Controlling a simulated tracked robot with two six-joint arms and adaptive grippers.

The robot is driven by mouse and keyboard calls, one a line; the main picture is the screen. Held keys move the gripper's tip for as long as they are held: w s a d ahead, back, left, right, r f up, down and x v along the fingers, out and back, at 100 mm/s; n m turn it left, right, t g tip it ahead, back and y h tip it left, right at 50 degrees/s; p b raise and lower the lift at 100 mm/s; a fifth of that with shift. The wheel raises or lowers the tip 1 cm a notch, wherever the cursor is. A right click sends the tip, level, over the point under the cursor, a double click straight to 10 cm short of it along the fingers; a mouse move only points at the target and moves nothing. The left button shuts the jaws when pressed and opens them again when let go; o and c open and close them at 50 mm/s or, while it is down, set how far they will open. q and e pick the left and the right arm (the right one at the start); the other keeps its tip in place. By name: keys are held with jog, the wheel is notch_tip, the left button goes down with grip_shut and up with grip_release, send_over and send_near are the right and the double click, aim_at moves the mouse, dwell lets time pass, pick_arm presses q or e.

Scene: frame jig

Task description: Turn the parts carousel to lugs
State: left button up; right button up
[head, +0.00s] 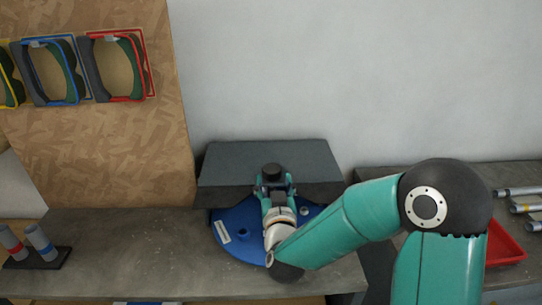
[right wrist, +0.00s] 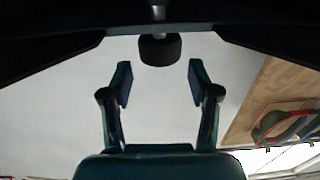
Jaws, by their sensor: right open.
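The parts carousel, a blue disc (head: 240,217), sits on the grey bench partly under a dark grey cover (head: 265,155). It has a white label on its left side. My right arm hides much of its middle and front. A black knob (head: 271,169) shows at the gripper's far end; in the right wrist view the knob (right wrist: 160,50) sits on a metal rod. My right gripper (head: 274,181) is over the disc. In the right wrist view the gripper (right wrist: 159,80) is open and empty, with the knob centred just beyond its fingertips. I see no lugs clearly. My left gripper is not in view.
A black stand (head: 40,258) with two grey cylinders is at the bench's left. A red tray (head: 505,245) and several grey rods (head: 520,191) are at the right. Coloured frames (head: 122,65) hang on the wooden board.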

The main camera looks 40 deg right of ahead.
aim_at(270, 164)
jog(key=p+x, duration=0.2)
jog(key=x, duration=0.6)
jog(key=shift+w, duration=0.15)
jog(key=c, duration=1)
grip_shut()
jog(key=shift+w+f, duration=0.1)
jog(key=shift+f, duration=0.05)
